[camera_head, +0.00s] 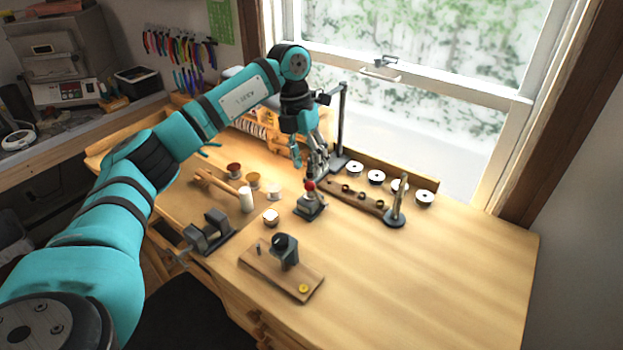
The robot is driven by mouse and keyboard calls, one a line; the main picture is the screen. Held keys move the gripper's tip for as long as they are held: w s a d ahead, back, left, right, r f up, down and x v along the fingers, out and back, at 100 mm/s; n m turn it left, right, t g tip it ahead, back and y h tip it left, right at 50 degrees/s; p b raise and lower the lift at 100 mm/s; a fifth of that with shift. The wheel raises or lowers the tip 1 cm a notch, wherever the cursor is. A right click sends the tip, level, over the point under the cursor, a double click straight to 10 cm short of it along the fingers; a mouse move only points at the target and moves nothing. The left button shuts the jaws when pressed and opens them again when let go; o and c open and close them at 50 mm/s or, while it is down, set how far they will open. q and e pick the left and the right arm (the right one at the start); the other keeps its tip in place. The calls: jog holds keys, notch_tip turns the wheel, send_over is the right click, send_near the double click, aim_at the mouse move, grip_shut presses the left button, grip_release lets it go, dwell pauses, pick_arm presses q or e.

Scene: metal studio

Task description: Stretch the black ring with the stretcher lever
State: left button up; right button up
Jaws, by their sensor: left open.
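My left arm comes in from the left, and its teal-and-grey left gripper (314,165) hangs open and empty over the back middle of the bench. Just below its fingers is a small grey device (310,207) with a red ball knob (310,186), which looks like the stretcher with its lever. The knob is close under the fingertips; I cannot tell whether they touch. Small dark rings (346,188) sit along a wooden strip to the right. I cannot tell which ring is the black one. My right gripper is not in view.
A post stand (396,215) stands at the strip's right end, with white-topped discs (376,177) behind. A lamp-like black stand (340,130) rises behind the gripper. A wooden board (262,268) with a dark bracket, a vise (208,235) and a mallet (220,187) lie in front. The right bench is clear.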

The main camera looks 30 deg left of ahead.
pick_arm(q)
jog(key=r, duration=0.2)
jog(key=a+r, duration=0.1)
jog(key=r, duration=0.2)
dwell(0.4)
